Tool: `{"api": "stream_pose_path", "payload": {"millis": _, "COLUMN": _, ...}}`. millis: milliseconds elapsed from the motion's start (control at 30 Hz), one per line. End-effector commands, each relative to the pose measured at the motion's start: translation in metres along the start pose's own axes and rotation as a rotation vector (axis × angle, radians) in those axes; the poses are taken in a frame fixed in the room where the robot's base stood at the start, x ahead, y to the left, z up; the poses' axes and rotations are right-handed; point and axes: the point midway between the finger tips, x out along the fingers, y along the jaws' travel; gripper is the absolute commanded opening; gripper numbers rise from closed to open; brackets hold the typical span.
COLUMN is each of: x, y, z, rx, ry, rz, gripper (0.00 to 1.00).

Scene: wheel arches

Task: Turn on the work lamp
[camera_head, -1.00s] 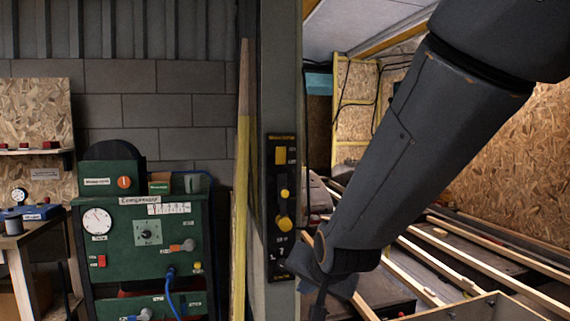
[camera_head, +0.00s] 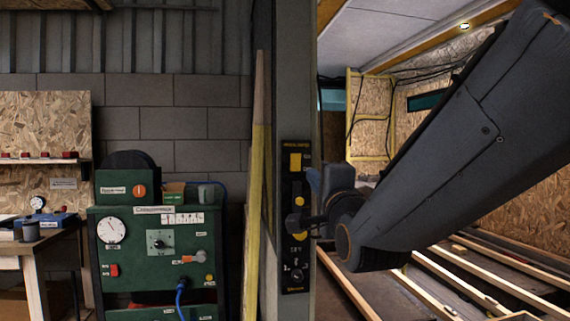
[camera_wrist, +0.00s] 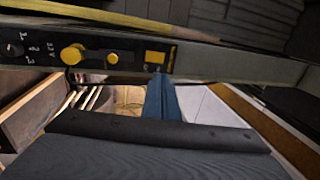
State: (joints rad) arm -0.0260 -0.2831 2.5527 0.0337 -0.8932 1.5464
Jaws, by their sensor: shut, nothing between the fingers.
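A tall black control panel (camera_head: 295,250) is fixed to the grey post. It carries a yellow rectangle (camera_head: 295,162) at the top, a small yellow button (camera_head: 299,201) and a larger yellow knob (camera_head: 297,222), partly covered by my wrist. In the wrist view the rectangle (camera_wrist: 155,56), button (camera_wrist: 112,58) and knob (camera_wrist: 74,54) lie in a row. My gripper (camera_wrist: 158,78) is shut and empty, its blue fingers pointing at the panel close by the rectangle. Whether they touch it I cannot tell. Which control belongs to the work lamp is not readable.
A green compressor cabinet (camera_head: 155,255) and a wooden workbench (camera_head: 40,245) stand left of the post. A yellow-edged board (camera_head: 256,190) leans beside it. Slatted wooden flooring lies at right. A small bright light (camera_head: 464,26) shows on the ceiling edge.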

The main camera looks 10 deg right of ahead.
Motion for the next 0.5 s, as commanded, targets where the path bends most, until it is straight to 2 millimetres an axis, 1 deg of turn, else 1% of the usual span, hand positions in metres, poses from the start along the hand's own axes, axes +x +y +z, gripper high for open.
{"api": "stream_pose_path", "payload": {"millis": 233, "x": 0.004, "y": -0.001, "z": 0.000, "rx": -0.001, "ry": 0.000, "rz": 0.003, "gripper": 0.00}}
{"api": "stream_pose_path", "payload": {"millis": 500, "x": 0.022, "y": -0.002, "z": 0.000, "rx": -0.002, "ry": 0.000, "rz": 0.005, "gripper": 0.00}}
